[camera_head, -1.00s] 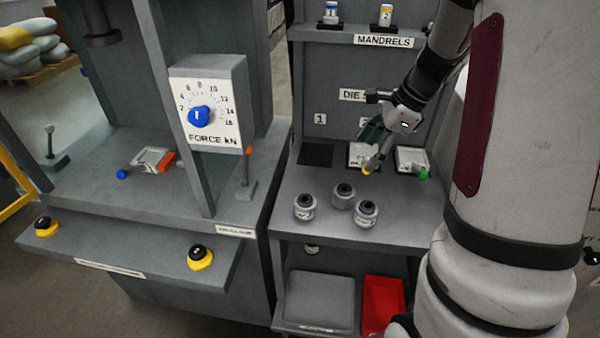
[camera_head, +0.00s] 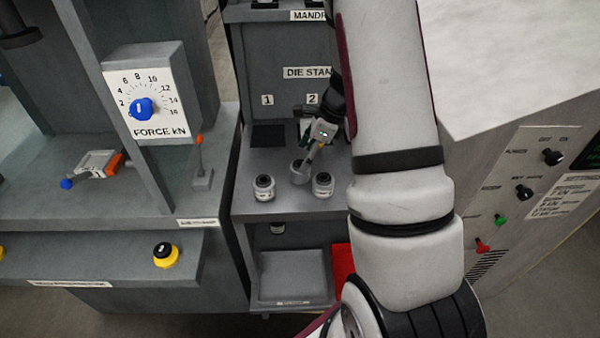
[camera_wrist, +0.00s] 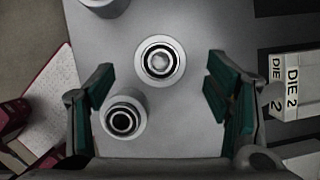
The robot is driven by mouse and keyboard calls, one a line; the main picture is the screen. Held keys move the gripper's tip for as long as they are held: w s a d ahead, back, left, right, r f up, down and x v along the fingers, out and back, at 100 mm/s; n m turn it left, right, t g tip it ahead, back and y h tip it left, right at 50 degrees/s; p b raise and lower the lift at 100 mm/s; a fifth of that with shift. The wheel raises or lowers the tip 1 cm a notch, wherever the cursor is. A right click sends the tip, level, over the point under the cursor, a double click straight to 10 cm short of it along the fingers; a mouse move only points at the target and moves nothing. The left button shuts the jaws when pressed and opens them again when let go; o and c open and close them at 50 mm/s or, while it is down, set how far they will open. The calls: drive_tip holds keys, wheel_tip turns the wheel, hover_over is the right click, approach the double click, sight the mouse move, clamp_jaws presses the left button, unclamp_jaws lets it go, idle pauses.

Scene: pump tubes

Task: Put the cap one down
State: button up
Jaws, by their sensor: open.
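Three small round grey-white parts with dark rings on top stand upright on the grey bench; I cannot read which is cap one. In the head view they are the left part (camera_head: 264,188), the rear middle part (camera_head: 298,174) and the right part (camera_head: 323,186). One part (camera_wrist: 160,62) with a shiny centre shows just beyond the gap. Another (camera_wrist: 124,118) is close to the left finger.
A die (camera_wrist: 290,85) labelled DIE 2 lies on a dark pad at right in the wrist view. The press with its force dial (camera_head: 142,105) stands left in the head view. A grey control cabinet (camera_head: 530,190) is at right. A red bin (camera_head: 342,262) is below the bench.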

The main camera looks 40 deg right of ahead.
sight(300, 164)
drive_tip(key=shift+x, duration=2.35)
drive_tip(key=shift+w+r, duration=0.1)
drive_tip(key=c, duration=1.6)
wheel_tip(300, 164, up, 10)
drive_tip(key=shift+f, duration=0.1)
drive_tip(key=shift+a, duration=0.15)
